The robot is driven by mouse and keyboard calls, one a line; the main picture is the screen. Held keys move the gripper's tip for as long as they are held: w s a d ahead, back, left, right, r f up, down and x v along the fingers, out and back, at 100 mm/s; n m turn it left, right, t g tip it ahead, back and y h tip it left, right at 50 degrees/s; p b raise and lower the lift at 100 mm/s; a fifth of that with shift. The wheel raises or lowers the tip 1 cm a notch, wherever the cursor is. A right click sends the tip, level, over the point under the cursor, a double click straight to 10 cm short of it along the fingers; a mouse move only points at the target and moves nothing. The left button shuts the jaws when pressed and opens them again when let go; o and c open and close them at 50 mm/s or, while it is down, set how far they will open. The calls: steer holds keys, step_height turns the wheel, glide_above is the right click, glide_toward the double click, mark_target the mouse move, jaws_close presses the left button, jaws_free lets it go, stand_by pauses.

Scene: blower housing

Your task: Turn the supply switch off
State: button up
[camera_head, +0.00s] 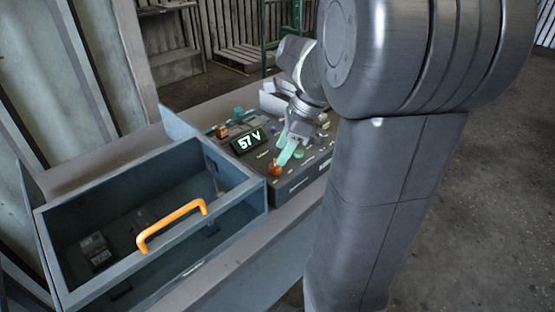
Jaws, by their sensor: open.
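A dark control panel (300,182) stands on the bench, with a lit display (249,141) reading "57 V". An orange knob (275,169) sits near the panel's front left corner. I cannot tell from its small label whether this is the supply switch, nor read its setting. My gripper (290,157) is over the panel with its pale green fingers pointing down, just right of the orange knob. It is open and holds nothing that I can see. Whether a finger touches the knob is unclear. My wrist hides part of the panel behind it.
An open grey-blue box (239,202) with an orange handle (172,224) stands left of the panel, with small parts inside. Several small coloured parts, one orange (222,131), lie behind the display. My arm blocks the view to the right.

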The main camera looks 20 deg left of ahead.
mark_target(275, 167)
steer(key=shift+x, duration=2.05)
steer(key=c, duration=1)
steer(key=shift+o, duration=0.2)
